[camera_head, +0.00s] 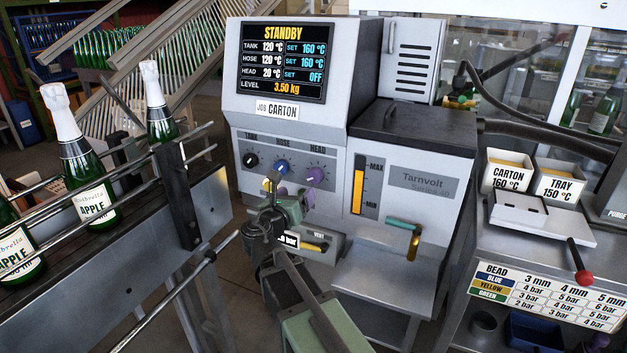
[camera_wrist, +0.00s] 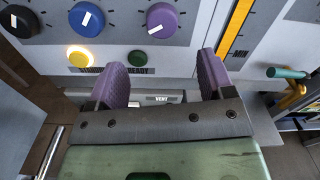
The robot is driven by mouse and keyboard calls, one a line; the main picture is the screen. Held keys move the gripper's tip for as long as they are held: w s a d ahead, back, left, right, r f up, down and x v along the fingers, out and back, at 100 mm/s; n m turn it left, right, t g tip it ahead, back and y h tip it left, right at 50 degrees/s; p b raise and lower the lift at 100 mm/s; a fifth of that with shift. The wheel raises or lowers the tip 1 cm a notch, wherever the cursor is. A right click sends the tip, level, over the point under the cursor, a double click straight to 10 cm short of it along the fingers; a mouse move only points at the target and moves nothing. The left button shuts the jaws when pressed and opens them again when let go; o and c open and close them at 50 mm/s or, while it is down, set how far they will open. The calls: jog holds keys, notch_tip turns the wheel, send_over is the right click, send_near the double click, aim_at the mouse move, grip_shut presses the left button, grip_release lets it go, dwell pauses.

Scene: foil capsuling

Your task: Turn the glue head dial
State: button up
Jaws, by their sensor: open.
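The purple HEAD dial (camera_head: 316,176) is the rightmost of three on the machine's sloped front panel. In the wrist view the purple dial (camera_wrist: 163,20) is at top centre, its white mark pointing lower left. The screen (camera_head: 284,62) reads STANDBY, with HEAD at 20 °C and set OFF; TANK and HOSE are both at 120 °C and set 160 °C. My gripper (camera_wrist: 161,62) is open and empty, its purple-padded fingers below the dial and apart from it. In the head view my gripper (camera_head: 288,198) is in front of the panel, partly hiding its lower part.
The blue HOSE dial (camera_wrist: 87,19) and black TANK dial (camera_wrist: 18,20) are left of the purple one. A lit yellow lamp (camera_wrist: 80,57) and green button (camera_wrist: 137,58) sit below. A job card (camera_head: 277,110) reads CARTON; the carton box (camera_head: 507,178) reads 160 °C. Bottles line the conveyor at left.

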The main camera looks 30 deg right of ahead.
aim_at(313, 178)
jog(key=shift+n, duration=0.3)
jog(key=x, duration=1)
jog(key=shift+w+d, duration=0.1)
jog(key=shift+d, duration=0.3)
jog(key=c, duration=0.9)
